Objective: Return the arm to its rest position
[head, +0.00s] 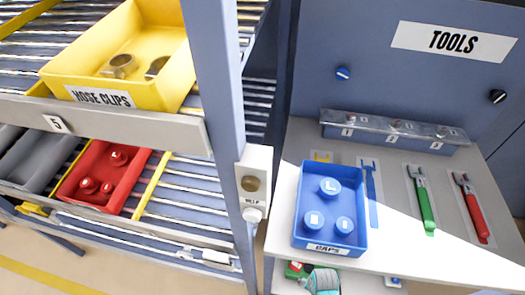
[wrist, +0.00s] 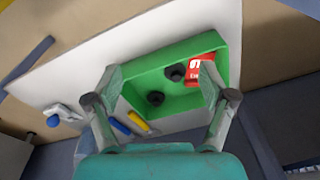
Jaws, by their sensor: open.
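My gripper (wrist: 160,78) is open in the wrist view, its two grey fingers spread wide with nothing held between them. Beyond the fingers lies a green tray (wrist: 140,78) on a pale surface. Two dark round pieces (wrist: 156,98) and a red labelled item (wrist: 201,68) are in the tray. The right finger overlaps part of the red item in the picture; I cannot tell the gap. In the head view, a teal and grey part of my arm (head: 322,281) shows at the bottom edge, below the worktop. Most of my arm is outside that view.
A blue caps tray (head: 304,232) stands on the worktop beside green (head: 421,200) and red (head: 470,208) tools. A rack at left holds a yellow hose clips bin (head: 72,72) and a red bin (head: 127,198). A blue post (head: 215,80) stands between rack and worktop.

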